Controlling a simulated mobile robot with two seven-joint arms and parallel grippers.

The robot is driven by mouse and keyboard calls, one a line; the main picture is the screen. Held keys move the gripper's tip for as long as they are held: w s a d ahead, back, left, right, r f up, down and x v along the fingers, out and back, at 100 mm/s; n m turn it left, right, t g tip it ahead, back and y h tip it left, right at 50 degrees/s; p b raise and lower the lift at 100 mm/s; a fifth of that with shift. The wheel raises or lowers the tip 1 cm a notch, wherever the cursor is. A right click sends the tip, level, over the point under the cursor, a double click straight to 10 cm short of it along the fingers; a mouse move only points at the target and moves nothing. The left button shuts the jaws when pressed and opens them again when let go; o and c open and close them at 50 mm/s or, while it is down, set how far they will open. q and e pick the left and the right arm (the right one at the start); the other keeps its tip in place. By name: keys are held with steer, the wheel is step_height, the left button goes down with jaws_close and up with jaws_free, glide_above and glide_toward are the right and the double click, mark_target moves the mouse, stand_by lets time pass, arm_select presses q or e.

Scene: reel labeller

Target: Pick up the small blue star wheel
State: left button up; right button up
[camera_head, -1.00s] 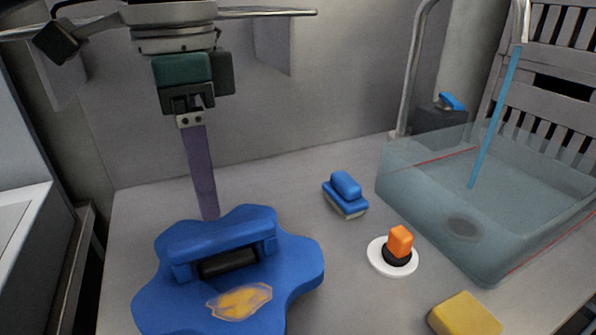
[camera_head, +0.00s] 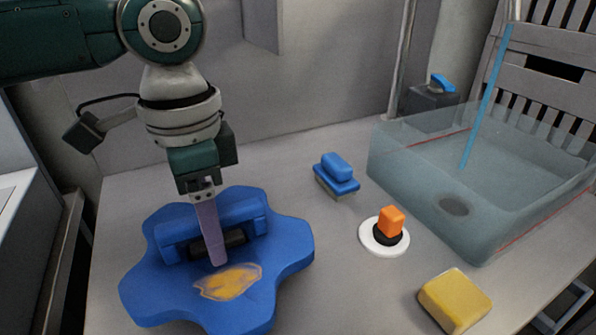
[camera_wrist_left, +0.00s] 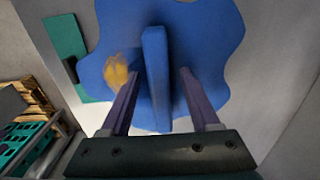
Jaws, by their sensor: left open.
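The blue star wheel (camera_head: 285,247) lies flat on the grey table, with a raised blue bar handle (camera_head: 240,207) and a yellow-brown patch on top. My left gripper (camera_head: 216,262) points down over the wheel, at the near side of the handle. In the left wrist view, the open purple fingers (camera_wrist_left: 160,76) stand on either side of the handle bar (camera_wrist_left: 156,100), with gaps showing. Whether the fingertips touch the wheel cannot be told. My right gripper is not in view.
A blue-topped brush-like block (camera_head: 336,172), an orange block on a black and white round base (camera_head: 390,228) and a yellow block (camera_head: 455,298) stand to the right. A clear basin (camera_head: 480,215) fills the right back. A wall closes off the back. The table between is free.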

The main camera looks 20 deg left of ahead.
arm_select(q)
steer(key=shift+f+p, duration=0.2)
steer(key=shift+p, duration=0.1)
steer(key=shift+c, duration=0.2)
jaws_close()
stand_by(0.3)
stand_by(0.9)
